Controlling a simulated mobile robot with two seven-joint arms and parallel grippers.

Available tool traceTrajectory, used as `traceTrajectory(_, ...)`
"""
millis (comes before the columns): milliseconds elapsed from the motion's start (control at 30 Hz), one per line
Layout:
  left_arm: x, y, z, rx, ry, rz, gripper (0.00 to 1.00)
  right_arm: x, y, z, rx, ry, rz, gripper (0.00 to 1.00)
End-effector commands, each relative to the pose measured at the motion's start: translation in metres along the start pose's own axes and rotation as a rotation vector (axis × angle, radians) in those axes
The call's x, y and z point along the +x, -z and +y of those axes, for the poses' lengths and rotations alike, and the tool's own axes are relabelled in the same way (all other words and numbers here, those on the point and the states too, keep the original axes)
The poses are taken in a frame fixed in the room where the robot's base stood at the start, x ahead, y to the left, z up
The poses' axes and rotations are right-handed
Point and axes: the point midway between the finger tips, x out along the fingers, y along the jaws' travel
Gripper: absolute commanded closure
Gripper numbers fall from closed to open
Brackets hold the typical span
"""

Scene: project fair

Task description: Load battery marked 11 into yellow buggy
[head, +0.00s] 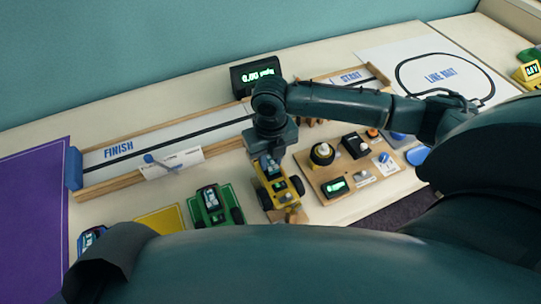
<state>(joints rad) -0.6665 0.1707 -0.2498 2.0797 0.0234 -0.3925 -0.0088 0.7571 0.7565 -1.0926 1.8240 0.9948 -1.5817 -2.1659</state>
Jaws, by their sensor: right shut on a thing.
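The yellow buggy (267,197) stands on the table just right of the green buggy, its dark wheels showing. My right gripper (268,160) points down at the far end of the yellow buggy. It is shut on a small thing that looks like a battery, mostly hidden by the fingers. Its number cannot be read. I cannot tell whether the battery is in the buggy or just above it. A small lit green display shows on the buggy. My left gripper is not in view.
The green buggy (204,216) stands close on the left, with a yellow mat (160,219) beyond it. A wooden board with knobs and switches (349,168) lies right. The FINISH track (120,150) and a dark readout (256,76) are behind. A purple mat (35,220) lies far left.

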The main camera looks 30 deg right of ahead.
Motion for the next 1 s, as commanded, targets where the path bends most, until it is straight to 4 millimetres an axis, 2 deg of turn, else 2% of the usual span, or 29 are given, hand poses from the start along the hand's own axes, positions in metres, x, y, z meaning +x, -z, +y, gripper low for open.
traceTrajectory(1000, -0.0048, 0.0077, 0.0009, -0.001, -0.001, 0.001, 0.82, 0.0010, -0.0001, 0.0003, 0.000, 0.000, -0.001, 0.99)
